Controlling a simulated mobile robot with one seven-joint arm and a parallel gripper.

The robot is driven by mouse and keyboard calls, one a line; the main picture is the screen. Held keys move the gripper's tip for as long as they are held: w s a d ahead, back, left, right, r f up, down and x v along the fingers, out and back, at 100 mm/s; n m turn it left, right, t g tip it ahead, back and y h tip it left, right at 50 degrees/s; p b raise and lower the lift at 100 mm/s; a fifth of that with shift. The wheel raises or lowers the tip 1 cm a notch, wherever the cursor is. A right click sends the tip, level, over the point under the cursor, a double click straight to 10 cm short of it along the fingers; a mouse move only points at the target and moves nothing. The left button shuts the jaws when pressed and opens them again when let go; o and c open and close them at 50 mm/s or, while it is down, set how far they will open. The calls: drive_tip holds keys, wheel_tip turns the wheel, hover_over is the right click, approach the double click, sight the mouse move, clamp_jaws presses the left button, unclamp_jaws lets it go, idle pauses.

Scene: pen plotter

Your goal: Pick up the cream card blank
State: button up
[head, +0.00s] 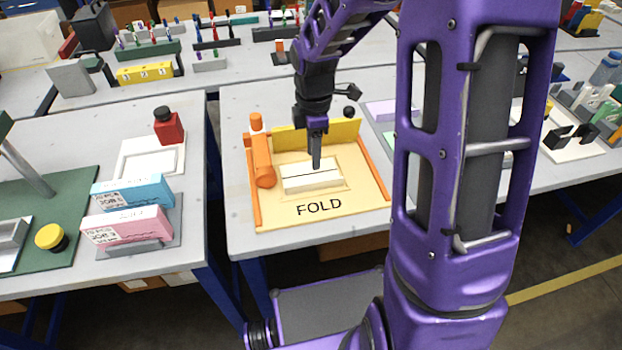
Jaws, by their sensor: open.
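The cream card blank (298,186) is a pale, flat piece with a dark line along its length. It lies in the middle of the cream board marked FOLD (355,210). My gripper (316,165) points down over the blank, near its middle, and hides a little of it. Its jaws are open, seen nearly edge-on. I cannot tell whether the fingertips touch the blank or hover just above it.
An orange roller (262,162) lies left of the blank. A yellow upright plate (345,132) stands behind it, and an orange rail (376,168) runs along the right. Blue and pink boxes (128,225) stand on the left table. My arm hides part of the right side.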

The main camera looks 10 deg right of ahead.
sight(313, 179)
wheel_tip(313, 179, down, 5)
drive_tip(key=shift+r, duration=0.1)
drive_tip(key=shift+w+f+b, duration=0.2)
drive_tip(key=shift+f+b, duration=0.15)
drive_tip(key=shift+f, duration=1)
drive_tip(key=shift+w+f+b, duration=0.15)
drive_tip(key=shift+f+b, duration=0.15)
drive_tip(key=shift+f, duration=1)
clamp_jaws()
